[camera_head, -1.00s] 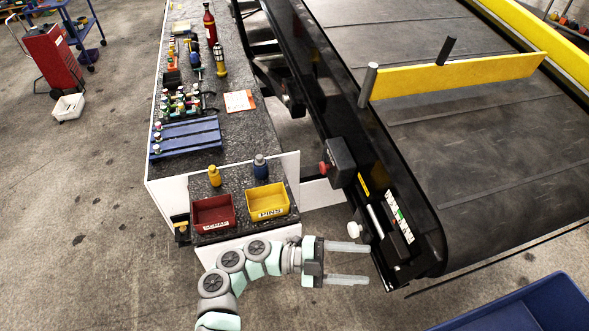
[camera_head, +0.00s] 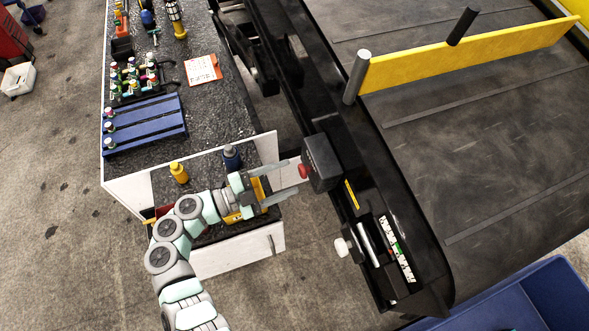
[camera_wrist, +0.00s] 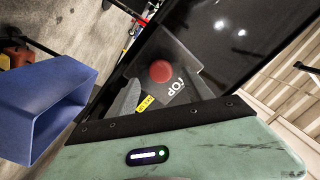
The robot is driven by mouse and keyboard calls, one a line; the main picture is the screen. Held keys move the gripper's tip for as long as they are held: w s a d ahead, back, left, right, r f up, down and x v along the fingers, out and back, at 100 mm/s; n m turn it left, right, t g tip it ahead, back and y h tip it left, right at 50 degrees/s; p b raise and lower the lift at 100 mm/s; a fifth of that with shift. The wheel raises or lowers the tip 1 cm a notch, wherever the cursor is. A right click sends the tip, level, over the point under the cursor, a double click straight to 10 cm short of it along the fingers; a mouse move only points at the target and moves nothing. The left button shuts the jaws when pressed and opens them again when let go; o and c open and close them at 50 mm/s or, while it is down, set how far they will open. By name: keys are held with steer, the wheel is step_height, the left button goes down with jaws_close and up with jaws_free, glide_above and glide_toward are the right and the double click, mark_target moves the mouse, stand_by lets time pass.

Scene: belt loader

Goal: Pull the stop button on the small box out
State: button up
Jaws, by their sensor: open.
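The small dark box (camera_head: 322,163) is mounted on the near side of the conveyor frame. Its round red stop button (camera_head: 304,171) sticks out from the face on the left. My gripper (camera_head: 290,178) is open, with its two pale fingers pointing right at the button. In the wrist view the red button (camera_wrist: 161,72) shows just beyond the fingertips, roughly centred between them. The box face (camera_wrist: 178,91) carries white lettering, partly readable as "TOP". The gap between fingertips and button is small; I cannot tell whether they touch.
The conveyor belt (camera_head: 480,130) lies to the right with a yellow guide bar (camera_head: 470,55). A white knob (camera_head: 342,247) sits on the frame below the box. A bench (camera_head: 215,120) with bottles and a blue rack stands left. A blue bin (camera_head: 540,300) is at bottom right.

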mark_target(300, 173)
steer(key=shift+x, duration=1.85)
steer(key=shift+c, duration=0.6)
jaws_close()
